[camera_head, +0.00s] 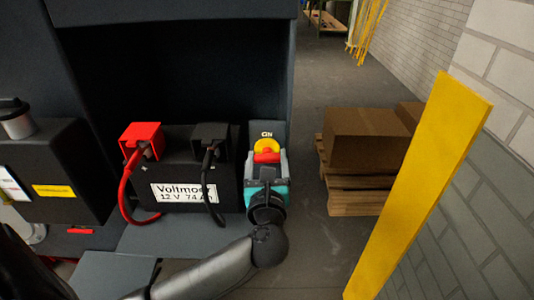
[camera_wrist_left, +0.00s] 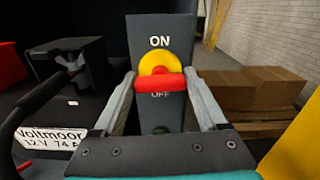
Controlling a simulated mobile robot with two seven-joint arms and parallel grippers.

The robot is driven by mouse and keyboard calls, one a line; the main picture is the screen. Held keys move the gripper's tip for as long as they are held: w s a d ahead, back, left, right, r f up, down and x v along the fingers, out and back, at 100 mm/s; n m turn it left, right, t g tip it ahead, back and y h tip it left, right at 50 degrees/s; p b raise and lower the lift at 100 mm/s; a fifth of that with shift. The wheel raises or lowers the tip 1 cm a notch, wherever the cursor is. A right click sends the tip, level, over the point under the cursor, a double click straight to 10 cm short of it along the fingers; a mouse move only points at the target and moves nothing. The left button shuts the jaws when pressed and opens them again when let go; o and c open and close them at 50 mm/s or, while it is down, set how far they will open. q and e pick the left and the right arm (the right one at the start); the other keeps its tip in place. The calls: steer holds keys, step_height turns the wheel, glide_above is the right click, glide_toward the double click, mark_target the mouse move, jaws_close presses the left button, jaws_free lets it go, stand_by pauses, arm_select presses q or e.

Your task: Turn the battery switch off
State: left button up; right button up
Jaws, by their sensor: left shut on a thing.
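The battery switch has a round yellow base and a red handle (camera_wrist_left: 161,83), on a dark panel (camera_wrist_left: 162,32) marked ON above and OFF below. The red handle lies crosswise, roughly level, in the left wrist view. The switch also shows in the head view, its yellow part (camera_head: 266,146) just beyond my gripper. My left gripper (camera_wrist_left: 161,88) has one finger at each end of the red handle and is shut on it. In the head view, my left gripper (camera_head: 267,163) reaches the switch from the front. My right gripper is in neither view.
A black battery (camera_head: 190,172) with red and black terminal covers and cables stands left of the switch. Cardboard boxes (camera_head: 365,135) on a wooden pallet (camera_head: 355,202) and a slanted yellow post (camera_head: 420,185) stand to the right. Bare floor lies between the panel and the pallet.

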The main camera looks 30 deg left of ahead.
arm_select(q)
steer(key=shift+m+p, duration=0.35)
steer(key=shift+m, duration=0.25)
steer(key=o, duration=1.3)
steer(key=v, duration=1.5)
steer(key=shift+b, duration=0.45)
steer(key=shift+d, duration=0.1)
